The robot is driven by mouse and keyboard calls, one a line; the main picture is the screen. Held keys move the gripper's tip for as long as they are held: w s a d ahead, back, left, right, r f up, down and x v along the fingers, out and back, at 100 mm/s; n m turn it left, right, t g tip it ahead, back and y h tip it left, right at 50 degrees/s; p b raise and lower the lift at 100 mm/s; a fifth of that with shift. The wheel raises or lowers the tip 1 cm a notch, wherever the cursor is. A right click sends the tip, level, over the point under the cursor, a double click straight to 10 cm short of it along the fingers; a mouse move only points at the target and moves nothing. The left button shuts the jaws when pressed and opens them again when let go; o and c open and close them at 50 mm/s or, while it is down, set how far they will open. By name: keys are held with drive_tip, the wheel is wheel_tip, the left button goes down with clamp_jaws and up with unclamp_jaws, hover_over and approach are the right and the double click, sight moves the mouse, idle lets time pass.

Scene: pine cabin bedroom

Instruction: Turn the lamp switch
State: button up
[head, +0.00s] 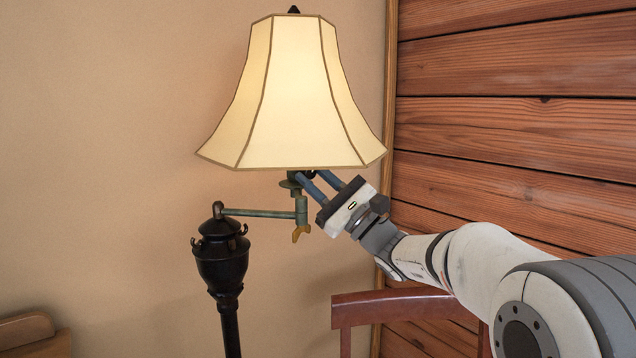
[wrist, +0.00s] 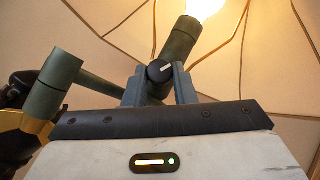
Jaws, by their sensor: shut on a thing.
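The floor lamp has a cream paneled shade (head: 295,95) and a black urn-shaped post (head: 222,255) in the head view. A green swing arm (head: 262,212) joins them. My gripper (head: 312,175) reaches up from the right, its fingertips just under the shade. In the wrist view my gripper (wrist: 159,84) is shut on the dark round switch knob (wrist: 159,70), which has a pale mark. The knob sits at the lower end of the green socket (wrist: 182,42). The bulb (wrist: 205,8) glows. In the head view the knob is hard to make out behind the fingers and shade.
A reddish wooden chair back (head: 390,300) stands below my arm. A plank wall (head: 515,130) is close on the right, and a plain tan wall (head: 110,130) is behind the lamp. A wooden furniture edge (head: 28,330) shows at lower left. The space left of the lamp is clear.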

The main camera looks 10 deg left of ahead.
idle(0.4)
drive_tip(key=o, duration=0.7)
drive_tip(key=shift+a, duration=0.1)
drive_tip(key=v, duration=0.7)
drive_tip(key=shift+d+f+b, duration=0.3)
drive_tip(key=shift+b, duration=0.05)
